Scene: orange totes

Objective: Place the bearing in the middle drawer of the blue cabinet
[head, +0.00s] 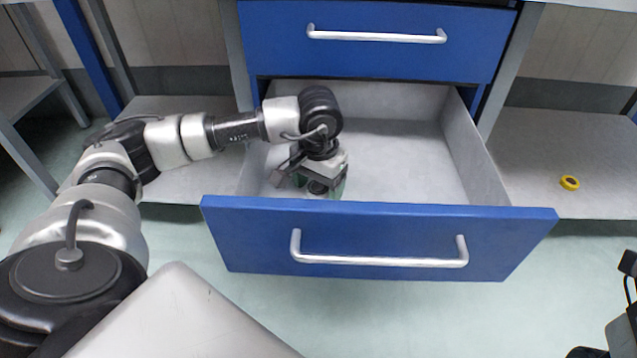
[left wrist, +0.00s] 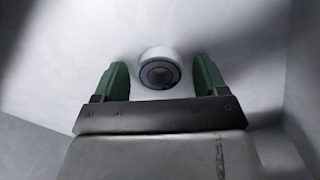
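The blue cabinet (head: 380,45) has an open drawer (head: 385,240) below a shut one. My left gripper (head: 320,188) is down inside the open drawer, near its left front. In the left wrist view, its green fingers (left wrist: 162,75) are apart. The light ring-shaped bearing (left wrist: 158,70) is between and slightly beyond the fingertips, with a gap on each side. It appears to rest on the pale drawer floor. In the head view the bearing is hidden by my gripper. Dark and grey parts at the lower right edge seem to be my right arm; its fingers cannot be made out.
Another grey shelf (head: 180,180) is on the left, behind my left arm. The drawer's side walls and blue front surround my gripper. The drawer's right part is empty.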

